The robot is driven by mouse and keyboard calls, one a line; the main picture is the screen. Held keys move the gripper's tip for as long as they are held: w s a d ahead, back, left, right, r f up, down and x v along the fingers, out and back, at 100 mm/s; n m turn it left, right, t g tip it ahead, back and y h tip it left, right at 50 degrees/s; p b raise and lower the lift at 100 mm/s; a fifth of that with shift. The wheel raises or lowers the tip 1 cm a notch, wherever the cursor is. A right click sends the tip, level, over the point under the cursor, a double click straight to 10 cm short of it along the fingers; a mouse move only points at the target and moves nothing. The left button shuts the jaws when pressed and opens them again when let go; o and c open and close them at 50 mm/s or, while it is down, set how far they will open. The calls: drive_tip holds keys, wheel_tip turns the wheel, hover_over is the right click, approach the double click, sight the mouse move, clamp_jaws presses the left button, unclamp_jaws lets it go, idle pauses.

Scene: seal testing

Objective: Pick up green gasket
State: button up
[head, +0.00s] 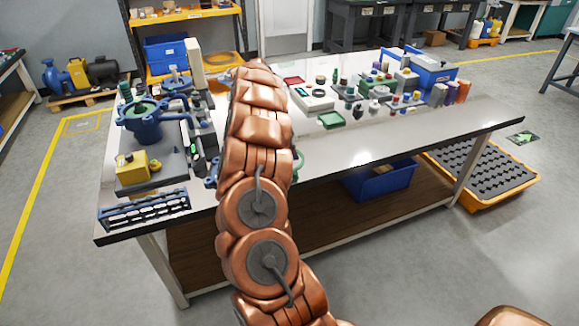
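A green ring (139,108) lies on top of a blue flanged fixture (146,130) at the left of the white table. A small green square piece (331,120) lies flat on the table right of my arm. Both are green and small here; I cannot tell for certain which is the gasket. My copper arm rises through the middle of the view over the table and hides part of it. Blue and green edges show on both sides of the arm, so something behind it is mostly hidden. My gripper cannot be made out.
A yellow block (133,167) on a grey plate and a blue slotted rack (143,207) stand at the table's left front. Several small bottles and parts crowd the back right, near a blue box (432,69). The table's front right (440,125) is clear.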

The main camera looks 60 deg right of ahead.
sight(295, 173)
drive_tip(key=shift+p+x, duration=0.6)
drive_tip(key=shift+x, duration=1.7)
drive_tip(key=shift+w+a, duration=0.1)
drive_tip(key=shift+a, duration=0.05)
clamp_jaws()
